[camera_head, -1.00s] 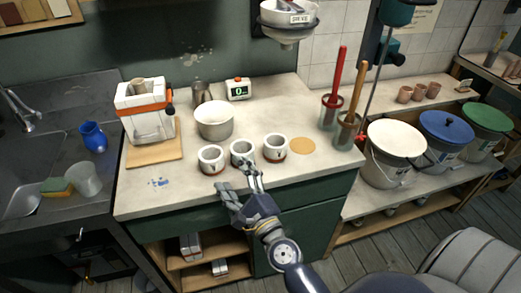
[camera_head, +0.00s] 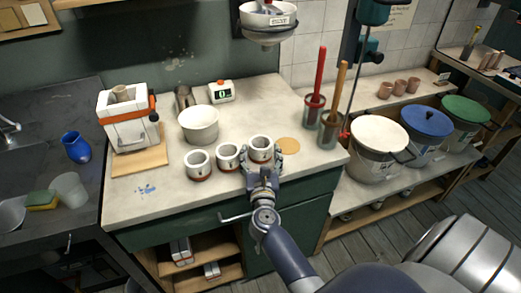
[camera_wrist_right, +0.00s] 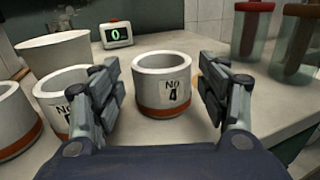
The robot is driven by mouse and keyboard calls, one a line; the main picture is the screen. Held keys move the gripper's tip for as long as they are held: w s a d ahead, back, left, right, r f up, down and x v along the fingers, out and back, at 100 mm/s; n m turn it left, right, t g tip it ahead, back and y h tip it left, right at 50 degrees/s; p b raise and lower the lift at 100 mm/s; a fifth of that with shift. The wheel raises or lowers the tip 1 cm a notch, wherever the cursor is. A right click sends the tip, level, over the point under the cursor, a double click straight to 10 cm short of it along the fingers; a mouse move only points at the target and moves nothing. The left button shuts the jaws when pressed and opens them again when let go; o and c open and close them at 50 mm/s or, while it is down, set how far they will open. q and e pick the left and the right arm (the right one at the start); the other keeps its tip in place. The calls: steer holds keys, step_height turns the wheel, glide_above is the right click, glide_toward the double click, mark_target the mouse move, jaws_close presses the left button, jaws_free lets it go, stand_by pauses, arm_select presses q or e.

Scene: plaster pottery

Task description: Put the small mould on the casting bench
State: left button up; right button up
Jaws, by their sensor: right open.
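My right gripper (camera_head: 263,166) is open at the bench's front edge, by the rightmost white cup (camera_head: 261,149). The casting bench (camera_head: 165,195) has a pale top over green cabinets. A white mould with an orange strap (camera_head: 130,125) stands on the bench. My left gripper is out of view.
Two more cups (camera_head: 198,163) (camera_head: 228,157) stand left of the gripper, with a white bowl (camera_head: 199,125) behind. A tan disc (camera_head: 288,147) lies to the right, near jars holding tools (camera_head: 328,130). The front-left bench top is mostly clear.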

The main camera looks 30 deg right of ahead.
mark_target(261, 143)
steer(key=p+x, duration=0.1)
steer(key=x, duration=0.4)
steer(key=shift+s+r, duration=0.1)
steer(key=shift+r, duration=0.05)
steer(key=shift+c, duration=1.1)
steer(key=c, duration=0.9)
steer(key=shift+r, duration=0.1)
